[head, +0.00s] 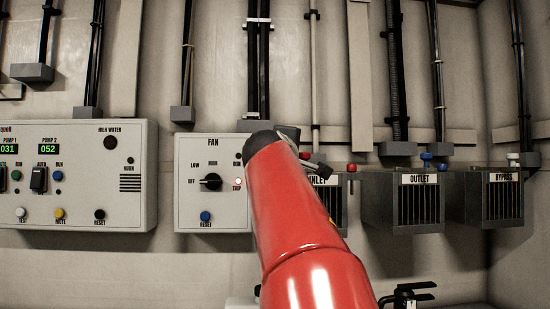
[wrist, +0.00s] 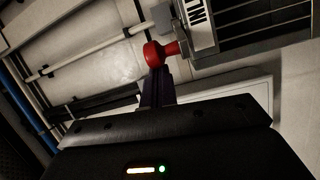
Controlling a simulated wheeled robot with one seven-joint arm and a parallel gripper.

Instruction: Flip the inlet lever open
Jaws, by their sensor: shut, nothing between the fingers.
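The inlet box shows in the head view with its label (head: 319,180), partly hidden behind my red arm. A red knob (head: 351,168) is at its top right and a smaller red piece (head: 304,156) is beside my gripper. My gripper (head: 320,168) is a dark shape just above the label, mostly hidden by the arm. In the wrist view, a red rounded lever knob (wrist: 160,53) sits beside the inlet label (wrist: 199,24). My gripper's fingers (wrist: 157,82) are shut and empty, right at the knob; I cannot tell whether they touch it.
The fan panel (head: 212,150) and the pump panel (head: 75,185) are to the left. Vertical pipes and conduits run above the boxes.

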